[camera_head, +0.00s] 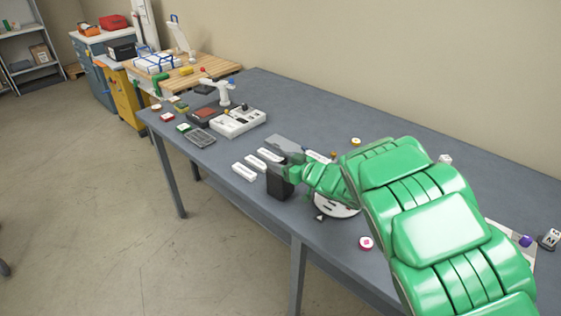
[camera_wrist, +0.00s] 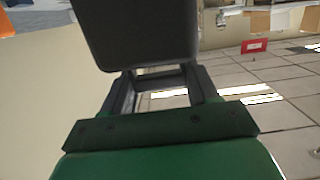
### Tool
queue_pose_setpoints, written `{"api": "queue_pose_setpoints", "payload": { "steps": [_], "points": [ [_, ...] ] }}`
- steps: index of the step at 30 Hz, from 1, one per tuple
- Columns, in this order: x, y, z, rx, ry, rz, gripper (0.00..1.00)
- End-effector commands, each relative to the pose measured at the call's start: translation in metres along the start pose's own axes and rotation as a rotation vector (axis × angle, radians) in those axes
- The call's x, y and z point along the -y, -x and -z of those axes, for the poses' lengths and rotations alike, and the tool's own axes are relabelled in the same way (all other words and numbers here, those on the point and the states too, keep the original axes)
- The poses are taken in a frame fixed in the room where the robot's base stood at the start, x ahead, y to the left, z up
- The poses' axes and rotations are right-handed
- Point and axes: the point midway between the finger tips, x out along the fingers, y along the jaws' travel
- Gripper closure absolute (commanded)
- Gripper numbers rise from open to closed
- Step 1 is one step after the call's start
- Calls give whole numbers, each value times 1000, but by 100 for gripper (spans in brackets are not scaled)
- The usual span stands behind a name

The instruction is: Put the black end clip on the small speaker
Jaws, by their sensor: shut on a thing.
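My gripper (camera_head: 285,170) is over the middle of the grey table, shut on a dark block with rounded corners. In the wrist view the block (camera_wrist: 140,35) fills the top middle, between the two fingers (camera_wrist: 160,80). In the head view a black block (camera_head: 279,187) shows just under the gripper, close to the table; I cannot tell if it touches the table. Its shape does not show clearly whether it is the small speaker or the black end clip. A flat grey piece (camera_head: 287,145) shows just behind the gripper. My green arm hides much of the table to the right.
Several white bars (camera_head: 244,171) lie left of the gripper. A white unit (camera_head: 238,123) and small coloured items stand further left. A white round object (camera_head: 335,207) is partly hidden under my arm. A pink-and-white disc (camera_head: 366,243) lies near the front edge.

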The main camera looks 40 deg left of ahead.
Motion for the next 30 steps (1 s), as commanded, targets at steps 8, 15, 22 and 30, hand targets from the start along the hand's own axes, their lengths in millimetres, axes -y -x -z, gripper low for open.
{"api": "queue_pose_setpoints", "payload": {
  "steps": [8, 15, 22, 30],
  "points": [
    [0, 0, -2, 0, 0, 0, 38],
    [0, 0, -2, -1, 0, 0, 16],
    [0, 0, -1, -1, 0, 0, 16],
    [-1, 25, 2, 0, 2, -3, 16]
  ]
}}
